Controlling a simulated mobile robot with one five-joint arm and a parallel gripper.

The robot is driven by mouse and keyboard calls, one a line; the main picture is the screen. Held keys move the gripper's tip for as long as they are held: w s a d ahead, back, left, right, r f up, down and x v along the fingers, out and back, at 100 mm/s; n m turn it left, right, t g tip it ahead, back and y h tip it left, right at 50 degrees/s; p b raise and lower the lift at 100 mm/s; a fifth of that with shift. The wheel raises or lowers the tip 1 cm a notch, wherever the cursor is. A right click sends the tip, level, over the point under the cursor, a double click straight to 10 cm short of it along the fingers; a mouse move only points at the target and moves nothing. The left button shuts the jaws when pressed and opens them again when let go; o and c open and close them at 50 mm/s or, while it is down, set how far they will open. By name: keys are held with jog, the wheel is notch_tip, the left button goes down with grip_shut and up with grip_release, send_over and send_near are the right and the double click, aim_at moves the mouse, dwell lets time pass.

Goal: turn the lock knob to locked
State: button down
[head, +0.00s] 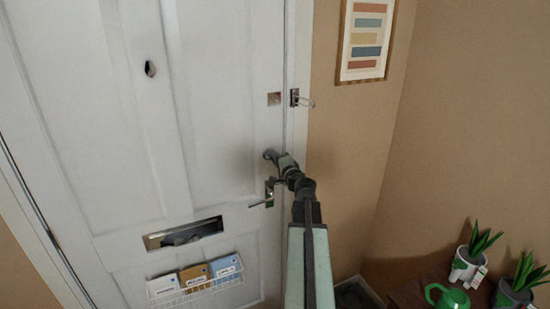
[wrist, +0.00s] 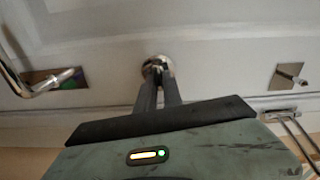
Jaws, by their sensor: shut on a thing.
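The lock knob (wrist: 155,66) is a small round metal fitting on the white door (head: 110,120), in the middle of the wrist view. My gripper (wrist: 161,72) is shut on the lock knob, with its two dark fingers close together at it. The fingers hide part of the knob, and I cannot tell which way it is turned. In the head view my gripper (head: 274,157) reaches the door's right edge, between the lever handle and a square plate, and mostly hides the knob.
The lever handle (head: 267,200) is just below my gripper; it also shows in the wrist view (wrist: 48,83). The square metal plate (head: 274,99) is above, beside a metal latch (head: 296,98) on the frame. A letter slot (head: 183,233) and letter rack (head: 198,289) are lower left.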

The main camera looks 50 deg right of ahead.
jog(key=shift+w+a+r+m, duration=0.1)
jog(key=shift+w+a+m, duration=0.15)
jog(key=shift+m, duration=0.45)
jog(key=c, duration=1.9)
grip_release()
jog(key=o, duration=0.4)
jog(key=shift+s+a+r, duration=0.1)
jog(key=shift+a+r, duration=0.05)
jog(key=v, duration=0.7)
jog(key=shift+s+r, duration=0.15)
jog(key=shift+s, duration=0.25)
